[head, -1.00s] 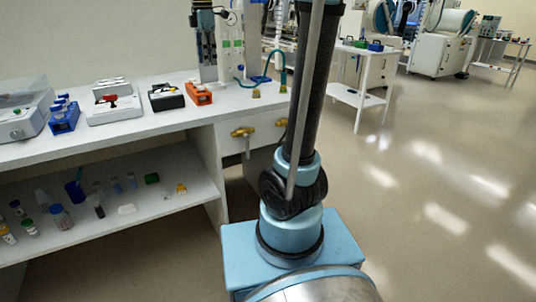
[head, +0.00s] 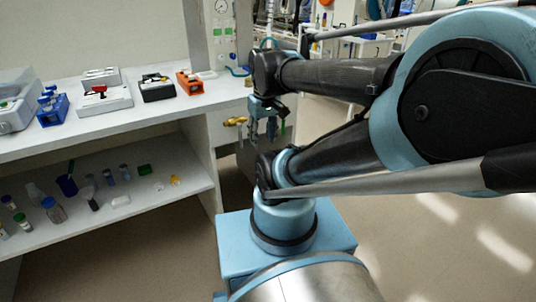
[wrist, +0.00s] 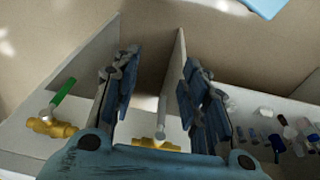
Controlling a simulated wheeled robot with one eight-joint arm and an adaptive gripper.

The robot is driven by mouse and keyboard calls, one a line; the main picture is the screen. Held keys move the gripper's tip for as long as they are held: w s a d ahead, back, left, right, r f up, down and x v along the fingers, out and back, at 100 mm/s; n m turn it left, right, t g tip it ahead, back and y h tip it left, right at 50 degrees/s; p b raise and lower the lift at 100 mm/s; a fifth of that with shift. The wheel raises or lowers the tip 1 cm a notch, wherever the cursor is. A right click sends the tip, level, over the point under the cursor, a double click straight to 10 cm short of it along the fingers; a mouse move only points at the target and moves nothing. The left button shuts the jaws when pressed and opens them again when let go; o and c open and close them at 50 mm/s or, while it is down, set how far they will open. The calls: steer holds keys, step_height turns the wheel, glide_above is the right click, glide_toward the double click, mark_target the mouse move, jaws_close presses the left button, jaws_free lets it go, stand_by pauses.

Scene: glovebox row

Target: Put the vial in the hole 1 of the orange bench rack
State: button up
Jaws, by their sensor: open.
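The orange bench rack (head: 189,84) stands on the white bench near its right end in the head view; its holes are too small to tell apart. A small pale object (head: 208,75) lies beside it on the right; I cannot tell whether it is the vial. Several small vials and bottles stand on the lower shelf, and I cannot tell which, if any, is the task's vial. My gripper (head: 264,128) hangs fingers down beyond the bench's right end. In the wrist view my gripper (wrist: 158,80) is open, with nothing between its fingers.
On the bench are a blue rack (head: 52,108), a white device (head: 104,99), a black box (head: 157,88) and a grey machine (head: 14,106). The lower shelf (head: 150,205) holds bottles and a blue cup (head: 67,185). Brass valves (wrist: 50,127) sit near my gripper. Floor at right is clear.

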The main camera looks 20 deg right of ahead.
steer(key=s+d+f+m, duration=0.1)
steer(key=s+f+m, duration=0.1)
steer(key=f, duration=0.3)
steer(key=shift+s+m, duration=0.4)
steer(key=shift+s, duration=0.25)
steer(key=shift+d+f, duration=0.1)
steer(key=shift+f, duration=0.05)
